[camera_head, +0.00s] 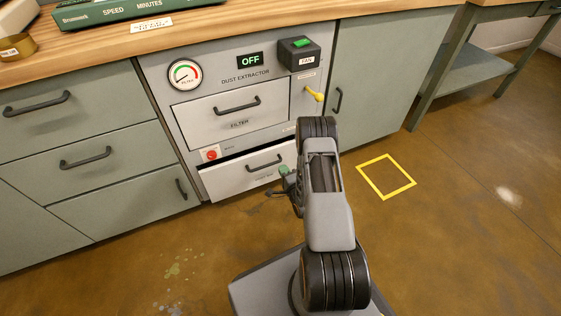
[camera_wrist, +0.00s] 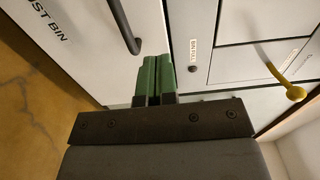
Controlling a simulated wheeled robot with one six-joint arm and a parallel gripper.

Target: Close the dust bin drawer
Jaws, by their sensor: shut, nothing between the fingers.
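The dust bin drawer (camera_head: 235,180) is the lowest drawer of the dust extractor in the head view. It stands partly out, with a dark gap above its front. Its black bar handle (camera_head: 264,163) is on the front. In the wrist view the drawer front (camera_wrist: 75,45) fills the upper left, with its label turned sideways and its handle (camera_wrist: 124,27) close by. My gripper (camera_head: 286,178) is at the right part of the drawer front, partly hidden by my arm. Its green fingers (camera_wrist: 154,78) are shut and empty, beside the handle. I cannot tell whether they touch the front.
The filter drawer (camera_head: 205,122) above is shut. A yellow lever (camera_head: 314,94) sticks out at the right. A red button (camera_head: 210,155) is left above the dust bin drawer. The extractor display (camera_head: 250,59) reads OFF. The floor by the yellow square (camera_head: 372,182) is clear.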

